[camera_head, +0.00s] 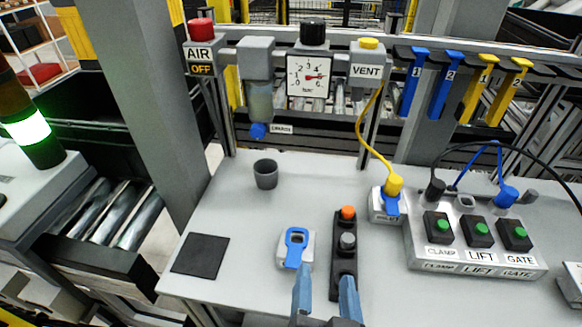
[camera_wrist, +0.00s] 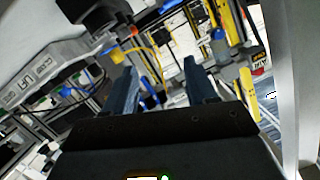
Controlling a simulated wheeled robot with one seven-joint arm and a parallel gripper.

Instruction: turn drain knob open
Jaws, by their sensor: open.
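The drain knob (camera_head: 258,131) is a small blue knob under the clear bowl of the grey filter unit (camera_head: 256,60) on the rail in the head view. A small white label (camera_head: 282,129) sits to its right. My gripper (camera_head: 326,282) is open at the bottom of the head view, with two blue-grey fingers apart over the table's front part. It is well in front of and below the knob, not touching it. In the wrist view my gripper (camera_wrist: 163,75) shows open and empty.
A red AIR OFF button (camera_head: 202,30), pressure gauge (camera_head: 310,75) and yellow-topped VENT valve (camera_head: 368,65) share the rail. On the table (camera_head: 220,215) are a grey cup (camera_head: 265,174), a blue-handled lock (camera_head: 296,248), a black button box (camera_head: 344,255) and a CLAMP/LIFT/GATE panel (camera_head: 480,262).

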